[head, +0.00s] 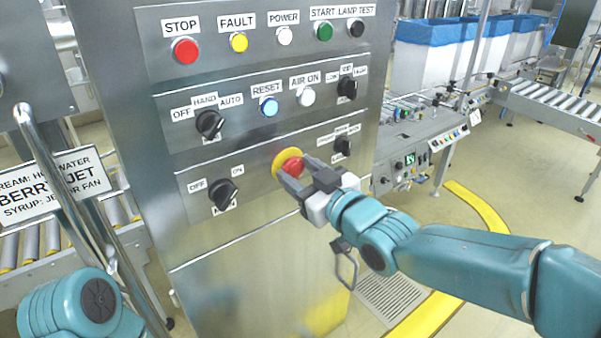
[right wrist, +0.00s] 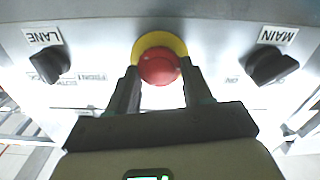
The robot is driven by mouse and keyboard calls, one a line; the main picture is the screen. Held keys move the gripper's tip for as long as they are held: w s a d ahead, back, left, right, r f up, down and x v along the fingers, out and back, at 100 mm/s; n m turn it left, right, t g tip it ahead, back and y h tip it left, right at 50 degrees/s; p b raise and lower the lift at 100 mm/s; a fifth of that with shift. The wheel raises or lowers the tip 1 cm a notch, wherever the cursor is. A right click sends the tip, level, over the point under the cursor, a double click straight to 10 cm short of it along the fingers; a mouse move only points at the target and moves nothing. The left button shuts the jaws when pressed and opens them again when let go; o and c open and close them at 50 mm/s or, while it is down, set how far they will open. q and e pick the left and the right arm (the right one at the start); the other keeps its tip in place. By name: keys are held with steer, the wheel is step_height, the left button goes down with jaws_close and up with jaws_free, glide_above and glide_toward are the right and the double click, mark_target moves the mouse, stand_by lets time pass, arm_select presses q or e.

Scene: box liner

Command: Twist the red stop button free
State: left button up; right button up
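The red stop button (head: 292,167) is a red mushroom knob on a yellow round plate, low on the front of a grey metal cabinet. It also shows in the right wrist view (right wrist: 158,66). My right gripper (head: 293,164) is at the button, its two dark fingers apart on either side of the knob. In the right wrist view its fingertips (right wrist: 159,65) lie close along the knob's left and right edges. I cannot tell whether they press on it. My left gripper is out of view; only a teal link of my left arm shows at bottom left.
Black selector knobs flank the button, one at lower left (head: 223,194) and one at upper right (head: 342,146). A metal rail (head: 62,190) stands at left.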

steer(key=shift+m, duration=0.3)
steer(key=m, duration=0.2)
steer(key=shift+m+b, duration=0.3)
steer(key=m, duration=0.3)
steer(key=shift+d, duration=0.1)
steer(key=shift+m, duration=0.6)
steer(key=o, duration=1.1)
steer(key=shift+c, duration=0.2)
